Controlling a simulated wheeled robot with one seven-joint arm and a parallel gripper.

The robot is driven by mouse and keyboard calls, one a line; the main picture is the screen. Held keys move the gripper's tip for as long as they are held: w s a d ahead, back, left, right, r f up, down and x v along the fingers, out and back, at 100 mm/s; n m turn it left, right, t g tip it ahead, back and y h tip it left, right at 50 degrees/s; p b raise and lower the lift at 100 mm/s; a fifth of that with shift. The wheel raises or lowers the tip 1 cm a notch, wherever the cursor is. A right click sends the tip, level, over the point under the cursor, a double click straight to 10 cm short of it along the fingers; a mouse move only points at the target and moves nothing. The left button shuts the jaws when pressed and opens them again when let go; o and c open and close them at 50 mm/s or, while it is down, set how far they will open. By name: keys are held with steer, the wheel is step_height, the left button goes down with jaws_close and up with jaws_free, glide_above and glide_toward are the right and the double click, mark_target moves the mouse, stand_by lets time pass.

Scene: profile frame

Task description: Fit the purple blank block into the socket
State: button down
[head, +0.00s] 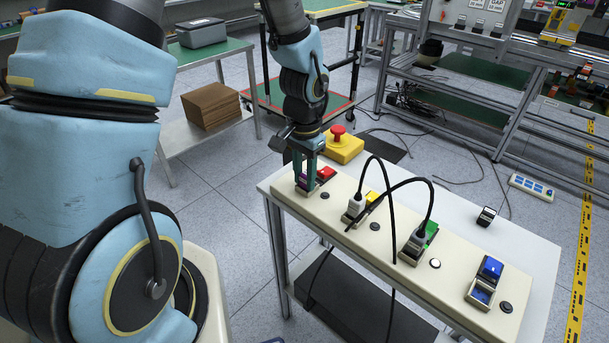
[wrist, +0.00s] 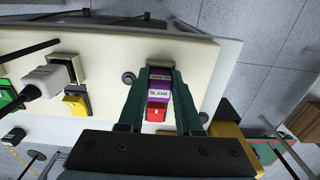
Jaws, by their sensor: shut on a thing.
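The purple block (wrist: 159,88), marked BLANK, is between the two fingers of my gripper (wrist: 161,80) in the wrist view. My gripper (head: 307,181) is shut on it and points down at the left end of the cream panel (head: 385,250) in the head view. A little of the purple block (head: 301,179) shows there beside the fingers. It is at the leftmost socket, next to a red cover (head: 326,174), which also shows in the wrist view (wrist: 157,112). The fingers hide most of the socket, so I cannot tell how deep the block sits.
On the panel, white plugs with black cables stand in the yellow (head: 371,198) and green (head: 431,231) sockets. A blue-lidded socket (head: 481,293) is at the right end. A yellow box with a red button (head: 343,144) stands behind my gripper. A small black-and-white block (head: 487,216) lies behind the panel.

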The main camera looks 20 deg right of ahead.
mark_target(305, 175)
steer(key=shift+f, duration=0.15)
steer(key=c, duration=0.5)
jaws_free()
step_height(305, 175, up, 11)
steer(key=shift+f+b, duration=0.1)
steer(key=shift+b, duration=0.6)
steer(key=a+n, duration=0.3)
steer(key=a, duration=0.5)
steer(key=w+a+n+t, duration=0.1)
steer(key=a+n, duration=0.3)
steer(key=a, duration=0.4)
steer(key=a+n, duration=0.4)
steer(key=a, duration=0.4)
steer(key=shift+w+a+r+t, duration=0.3)
